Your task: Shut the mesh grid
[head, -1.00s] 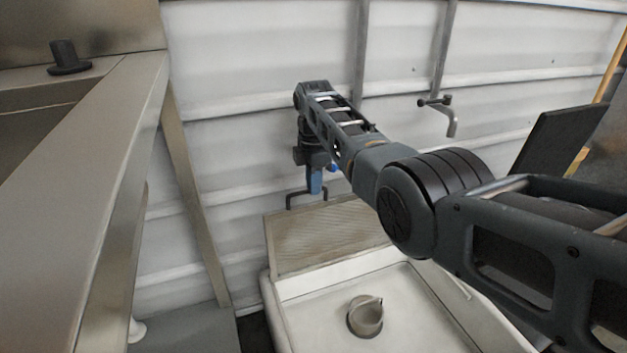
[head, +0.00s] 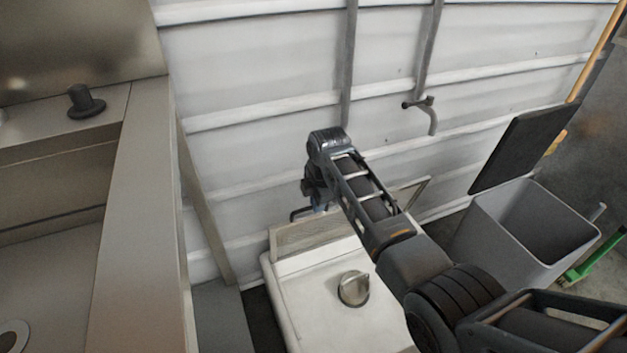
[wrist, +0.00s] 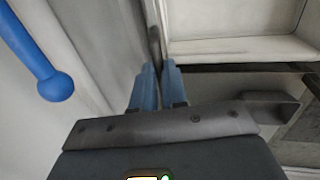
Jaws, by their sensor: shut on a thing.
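The mesh grid (head: 297,238) stands raised and tilted at the back edge of the white basin (head: 310,299), close to the wall. My arm covers its middle, and a thin frame corner shows to the right of the arm. A dark bar handle (head: 295,213) sticks up at its left part. My gripper (head: 318,208) is at that handle, largely hidden by my wrist in the head view. In the wrist view, the blue fingers of my gripper (wrist: 158,82) are closed around a thin grey bar (wrist: 155,45), which looks like the handle.
A round metal fitting (head: 353,288) sits in the basin. A steel counter (head: 130,200) runs along the left. A grey bin (head: 532,222) with a raised dark lid stands at the right. A tap (head: 425,112) juts from the white wall. A blue ball-ended rod (wrist: 45,75) shows in the wrist view.

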